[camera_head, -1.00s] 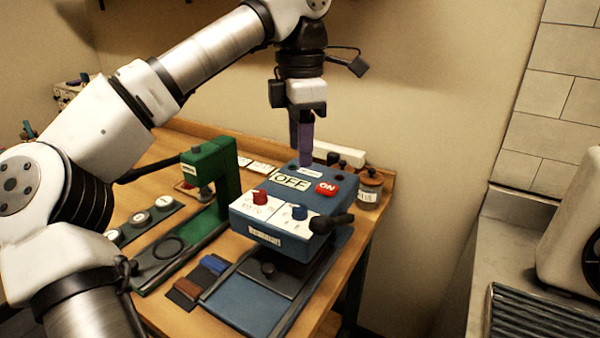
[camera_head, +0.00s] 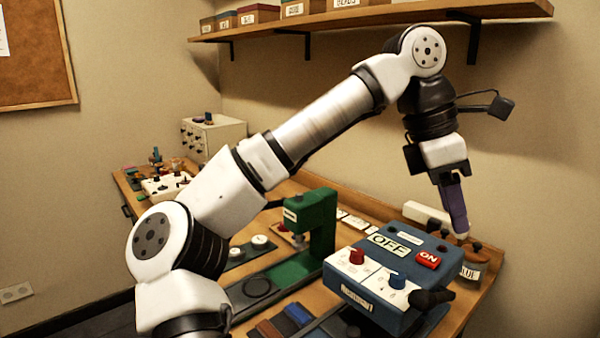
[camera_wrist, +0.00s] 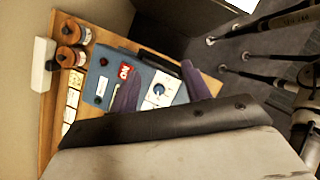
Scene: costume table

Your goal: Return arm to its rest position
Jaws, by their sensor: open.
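My arm, white and silver, reaches across the head view from lower left to upper right. My gripper (camera_head: 461,232) has purple fingers and points down, slightly tilted, above the back right of the blue machine (camera_head: 352,295). In the wrist view the two purple fingers of my gripper (camera_wrist: 163,88) stand apart with nothing between them, and the blue machine (camera_wrist: 155,79) shows beyond them. The machine has an OFF plate (camera_head: 390,244), a red ON button (camera_head: 428,259), a red knob (camera_head: 357,256) and a blue knob (camera_head: 397,280).
A green press (camera_head: 322,225) stands left of the machine. Labelled jars (camera_wrist: 70,32) and a white block (camera_wrist: 42,64) are at the table's back edge. A wall shelf (camera_head: 480,9) with boxes runs above my arm.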

